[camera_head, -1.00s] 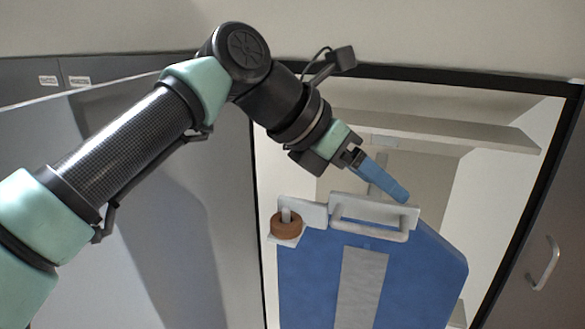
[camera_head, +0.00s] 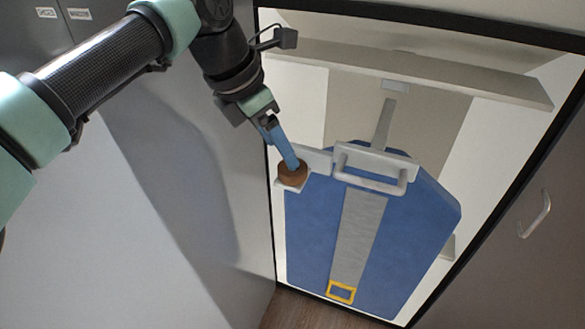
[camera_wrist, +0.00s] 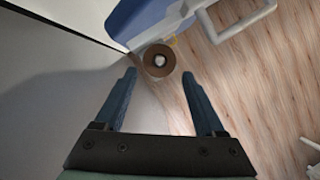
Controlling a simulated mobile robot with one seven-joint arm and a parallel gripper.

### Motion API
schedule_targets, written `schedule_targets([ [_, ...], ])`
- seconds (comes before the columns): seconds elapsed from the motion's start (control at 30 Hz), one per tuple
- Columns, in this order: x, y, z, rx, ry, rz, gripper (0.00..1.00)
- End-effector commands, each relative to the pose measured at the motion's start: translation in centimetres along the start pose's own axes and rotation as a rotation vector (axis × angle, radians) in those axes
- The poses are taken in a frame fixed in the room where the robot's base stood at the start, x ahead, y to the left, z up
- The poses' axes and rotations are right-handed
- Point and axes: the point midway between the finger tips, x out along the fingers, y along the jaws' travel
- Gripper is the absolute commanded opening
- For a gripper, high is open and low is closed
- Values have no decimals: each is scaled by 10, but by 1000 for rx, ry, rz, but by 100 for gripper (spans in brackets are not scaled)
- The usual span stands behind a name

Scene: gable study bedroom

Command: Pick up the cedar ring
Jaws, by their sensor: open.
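The cedar ring (camera_head: 292,174) is a brown wooden ring on a small white holder at the upper left of a blue hanging bag or board. In the wrist view the ring (camera_wrist: 149,66) surrounds a pale peg and lies just beyond my fingertips, between their lines. My gripper (camera_head: 295,163) has blue fingers; it is open and empty. In the head view its fingers overlap the ring's top. In the wrist view the two fingers (camera_wrist: 160,74) stand wide apart on either side of the ring. I cannot tell whether they touch it.
The blue board (camera_head: 308,235) has a white handle (camera_head: 372,170), a grey centre strip and a yellow frame (camera_head: 341,292) low down. It hangs in a dark-framed opening. A grey panel (camera_head: 190,190) stands close on the left. Wood floor (camera_wrist: 250,90) lies below.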

Motion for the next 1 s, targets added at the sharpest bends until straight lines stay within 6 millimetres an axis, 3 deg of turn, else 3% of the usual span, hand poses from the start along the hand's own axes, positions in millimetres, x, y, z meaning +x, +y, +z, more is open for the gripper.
schedule_targets([
  [0.4,49,0,-1,1,-1,-3,72],
  [0.63,52,0,-2,1,-1,0,72],
  [1.0,52,1,-2,1,-1,0,11],
])
